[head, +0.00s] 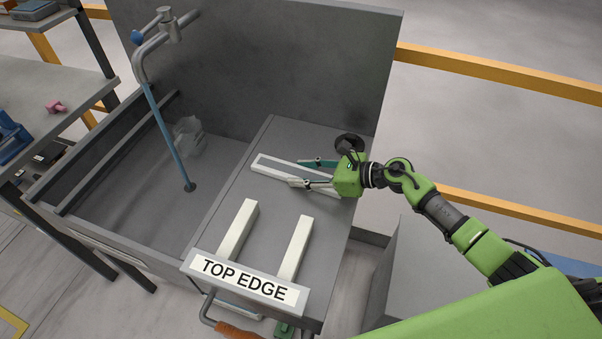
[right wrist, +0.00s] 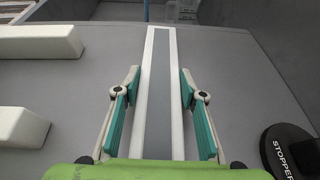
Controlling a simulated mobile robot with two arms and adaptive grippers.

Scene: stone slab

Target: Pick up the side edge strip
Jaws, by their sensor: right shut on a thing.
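The side edge strip (head: 272,168), a long grey piece with a white border, lies on the grey slab top at its far part. My right gripper (head: 302,173) reaches in from the right, with one finger on each long side of the strip. In the right wrist view the strip (right wrist: 160,90) runs straight away between the teal finger pads of the gripper (right wrist: 160,75). The gripper is shut on it. The near end of the strip is hidden by the gripper body. My left gripper is not in view.
Two white bars (head: 237,232) (head: 295,248) lie nearer, behind a "TOP EDGE" label strip (head: 245,280). A black disc marked "STOPPER" (right wrist: 290,150) sits beside the gripper. A grey sink-like basin (head: 130,190) with a tap (head: 152,50) lies left; a tall grey panel (head: 270,60) stands behind.

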